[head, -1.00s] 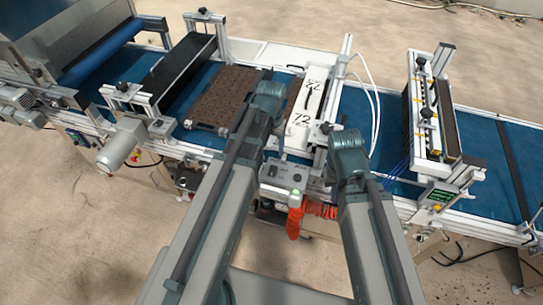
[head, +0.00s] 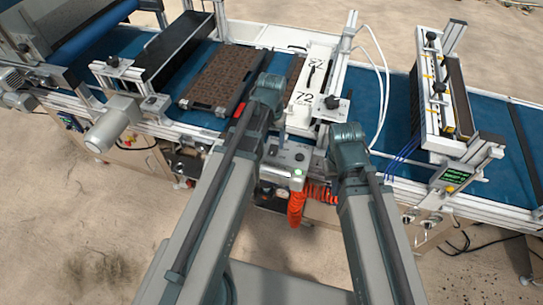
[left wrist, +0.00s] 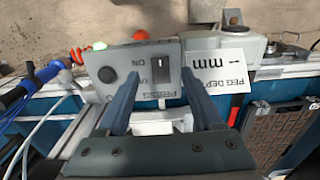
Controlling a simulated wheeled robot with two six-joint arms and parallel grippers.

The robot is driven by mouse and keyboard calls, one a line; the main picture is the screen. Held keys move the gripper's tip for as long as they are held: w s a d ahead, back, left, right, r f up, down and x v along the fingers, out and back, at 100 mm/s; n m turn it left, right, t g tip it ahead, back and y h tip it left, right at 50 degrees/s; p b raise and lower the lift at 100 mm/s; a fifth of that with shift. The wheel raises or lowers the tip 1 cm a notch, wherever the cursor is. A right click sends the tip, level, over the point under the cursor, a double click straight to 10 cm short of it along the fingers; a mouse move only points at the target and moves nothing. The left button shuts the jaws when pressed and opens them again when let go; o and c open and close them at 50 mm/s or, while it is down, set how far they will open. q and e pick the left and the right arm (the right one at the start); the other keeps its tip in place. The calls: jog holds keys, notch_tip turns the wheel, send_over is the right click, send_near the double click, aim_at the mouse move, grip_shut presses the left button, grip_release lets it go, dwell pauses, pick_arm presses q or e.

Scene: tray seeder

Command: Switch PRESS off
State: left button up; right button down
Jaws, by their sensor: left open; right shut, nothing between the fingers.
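The PRESS switch box (left wrist: 112,68) is a grey plate in the left wrist view, lettered upside down with PRESS and ON; the other word is partly hidden. Its black rocker switch (left wrist: 161,75) sits at the plate's right side. In the head view the control box (head: 284,170) stands at the conveyor's front edge. My left gripper (left wrist: 160,82) is open, its two blue-grey fingers apart on either side of the rocker in the picture. I cannot tell whether they touch the plate.
A white plate lettered PEG DEPTH mm (left wrist: 222,70) is right beside the switch plate. An orange coiled hose (head: 296,206) hangs below the box. A brown tray (head: 226,80) lies on the blue belt.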

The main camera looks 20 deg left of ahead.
aim_at(272, 154)
pick_arm(q)
notch_tip(272, 154, down, 5)
jog(key=b, duration=0.4)
jog(key=shift+f, duration=0.1)
grip_shut()
